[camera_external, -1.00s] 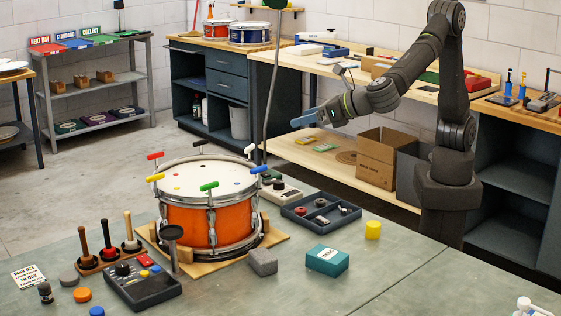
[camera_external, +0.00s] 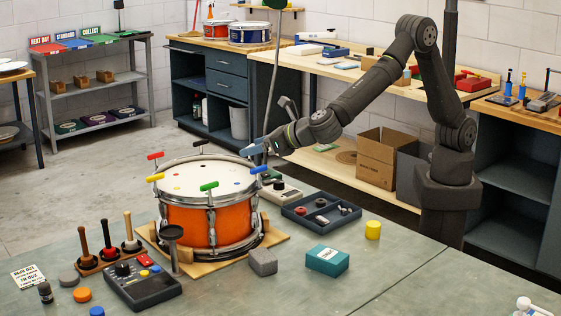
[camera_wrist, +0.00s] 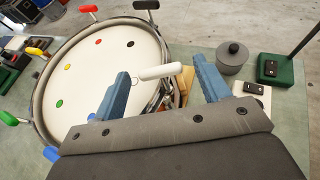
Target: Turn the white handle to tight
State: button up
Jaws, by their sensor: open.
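The orange drum (camera_external: 188,222) stands on a wooden base on the bench, with colored T-handles around its rim. In the wrist view the white handle (camera_wrist: 163,72) lies between the two blue fingers of my gripper (camera_wrist: 170,78), nearer the left finger. My gripper is open, and a gap shows between the handle and the right finger. In the external view my gripper (camera_external: 252,149) is at the drum's back right rim and hides the white handle. The wrist view also shows the drum's white head (camera_wrist: 95,85) with colored dots.
Red (camera_external: 155,156), yellow (camera_external: 155,178), green (camera_external: 209,186), blue (camera_external: 259,169) and black (camera_external: 200,143) handles stand around the rim. A parts tray (camera_external: 320,213) and a teal box (camera_external: 327,261) are to the right. A grey lidded pot (camera_wrist: 233,57) stands beyond the right finger.

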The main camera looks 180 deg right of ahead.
jog(key=shift+x, duration=1.15)
jog(key=c, duration=1)
jog(key=shift+o, duration=0.2)
jog(key=shift+m+g, duration=0.4)
jog(key=shift+g, duration=0.1)
jog(key=m+g+y, duration=0.3)
jog(key=m+g, duration=0.1)
jog(key=shift+w+m, duration=0.1)
jog(key=shift+m, duration=0.3)
jog(key=shift+c, duration=0.2)
jog(key=shift+o, duration=0.2)
jog(key=shift+m+g+y, duration=1.7)
jog(key=shift+m+y, duration=0.9)
jog(key=shift+y, duration=0.2)
